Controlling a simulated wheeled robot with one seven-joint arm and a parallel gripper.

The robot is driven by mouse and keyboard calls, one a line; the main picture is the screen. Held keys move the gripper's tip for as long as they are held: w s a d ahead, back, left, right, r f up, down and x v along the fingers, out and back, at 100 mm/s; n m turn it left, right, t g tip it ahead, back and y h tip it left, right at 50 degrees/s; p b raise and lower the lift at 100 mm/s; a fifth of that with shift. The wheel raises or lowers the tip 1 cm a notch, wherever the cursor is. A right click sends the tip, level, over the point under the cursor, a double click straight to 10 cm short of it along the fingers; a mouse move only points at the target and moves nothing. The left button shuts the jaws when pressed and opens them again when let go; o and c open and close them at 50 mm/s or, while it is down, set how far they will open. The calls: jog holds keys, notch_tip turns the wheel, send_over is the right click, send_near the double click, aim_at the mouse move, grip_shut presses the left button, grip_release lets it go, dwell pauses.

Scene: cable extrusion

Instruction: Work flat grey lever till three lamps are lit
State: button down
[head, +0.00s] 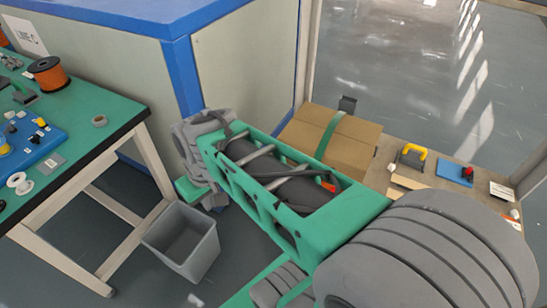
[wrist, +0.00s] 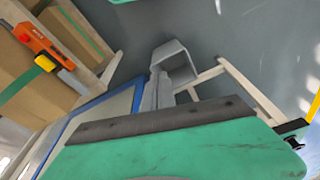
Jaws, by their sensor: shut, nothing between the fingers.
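My gripper (wrist: 165,122) shows at the bottom of the wrist view as a wide green jaw with a dark grey edge strip; it is shut and nothing shows held in it. I cannot make out the flat grey lever or any lamps in either view. A blue board (head: 32,140) with small knobs lies on the green-topped bench at the left of the head view.
A grey bin (head: 182,240) stands on the floor beside the bench (head: 95,110); it also shows in the wrist view (wrist: 176,62). A cardboard box (head: 350,145) sits on the right table. An orange spool (head: 48,73) stands on the bench. A blue-framed partition (head: 120,50) closes off the back.

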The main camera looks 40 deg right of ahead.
jog(key=w+d+f+n+b, duration=0.1)
jog(key=w+d, duration=0.9)
jog(key=w+d+f+n, duration=0.1)
jog(key=d+f, duration=0.3)
jog(key=d, duration=0.9)
jog(key=w+d+f+n+t+y+b, duration=0.1)
jog(key=d+f, duration=0.3)
jog(key=d, duration=0.8)
jog(key=shift+w+d+f, duration=0.3)
jog(key=shift+w+d, duration=0.1)
jog(key=shift+w, duration=0.2)
jog(key=x, duration=0.4)
jog(key=b+x, duration=0.1)
jog(key=x, duration=0.4)
jog(key=s+b+x, duration=0.1)
jog(key=x, duration=0.3)
jog(key=shift+d+f, duration=0.15)
jog(key=shift+f, duration=0.45)
